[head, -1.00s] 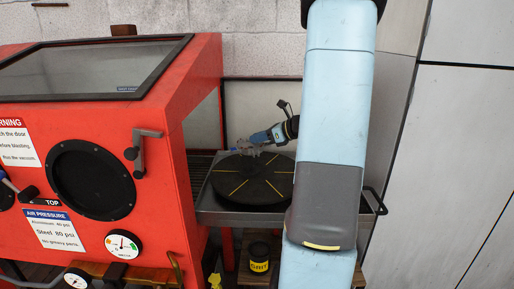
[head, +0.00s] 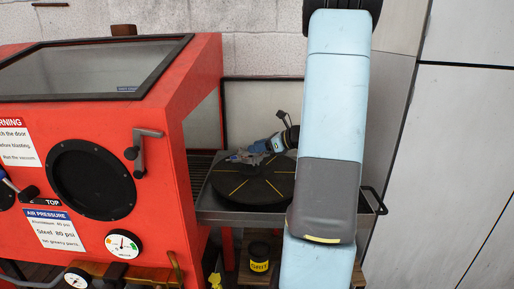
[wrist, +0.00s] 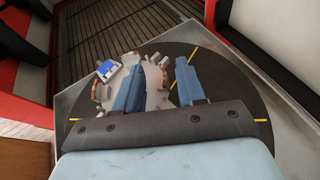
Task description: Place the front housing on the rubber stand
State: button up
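The front housing (head: 246,156) is a small, jagged grey metal part at the back left of a dark round disc (head: 250,191) with yellow lines. The wrist view shows the housing (wrist: 156,82) with coppery spots, low over the disc or on it; its underside is hidden. No separate rubber stand can be made out. My gripper (head: 262,147) is at the housing's right in the head view. In the wrist view its blue fingers (wrist: 158,86) are spread over part of the housing. The left finger overlaps it; a dark gap shows beside the right finger.
A blue-and-white patch (wrist: 108,70) shows at the housing's left. The disc sits on a grey metal tray (head: 240,217) beside the red blasting cabinet (head: 189,110). A grit tin (head: 259,264) stands below. The disc's front and right are clear.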

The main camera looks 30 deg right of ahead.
jog(key=v, duration=1.2)
jog(key=s+a+r+n+g+h, duration=0.1)
jog(key=s+a+r+n+g, duration=0.2)
jog(key=a+n, duration=0.6)
jog(key=s+a+r+n+g, duration=0.2)
jog(key=s+a+n+g, duration=0.25)
jog(key=a, duration=0.75)
jog(key=s+a+r+n+t+h, duration=0.1)
jog(key=s+a+n+h, duration=0.2)
jog(key=s+n, duration=0.2)
jog(key=s+a+r+n+t+h, duration=0.1)
jog(key=s+a+r+n+h, duration=0.1)
jog(key=n, duration=0.9)
jog(key=s+a+h, duration=0.1)
jog(key=s+a, duration=0.1)
jog(key=s, duration=0.1)
jog(key=shift+s+r+h, duration=0.3)
jog(key=shift+s, duration=0.05)
jog(key=shift+a, duration=0.2)
